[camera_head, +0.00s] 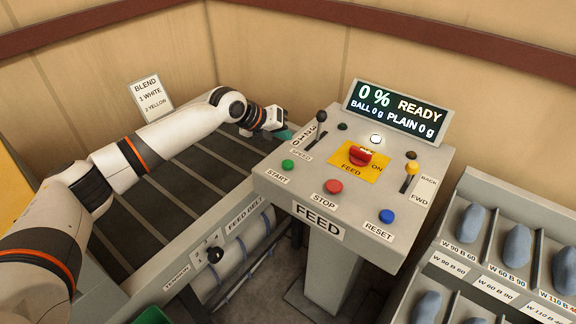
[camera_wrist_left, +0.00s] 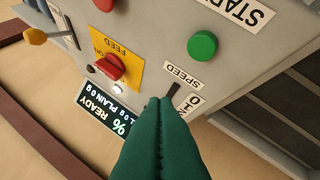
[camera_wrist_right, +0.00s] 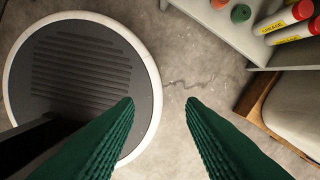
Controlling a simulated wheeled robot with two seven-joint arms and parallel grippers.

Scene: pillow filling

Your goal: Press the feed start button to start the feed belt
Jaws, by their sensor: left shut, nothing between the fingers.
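The green start button (camera_head: 288,165) sits at the left of the feed console (camera_head: 257,185), above the START label. The button also shows in the left wrist view (camera_wrist_left: 202,46), ahead of the fingertips and uncovered. My left gripper (camera_head: 284,133) is shut and empty, with its green fingers at the console's back left edge, near the speed lever (camera_head: 320,122). Its fingertips (camera_wrist_left: 158,100) appear apart from the button. The dark feed belt (camera_head: 165,185) lies left of the console. My right gripper (camera_wrist_right: 159,102) is open and empty over the floor.
The console also carries a red stop button (camera_head: 333,187), a blue reset button (camera_head: 387,216), a red feed knob (camera_head: 360,156) and a yellow-orange lever (camera_head: 411,170). The display (camera_head: 397,112) reads 0% READY. A rack (camera_head: 490,262) of grey-blue pieces stands at the right.

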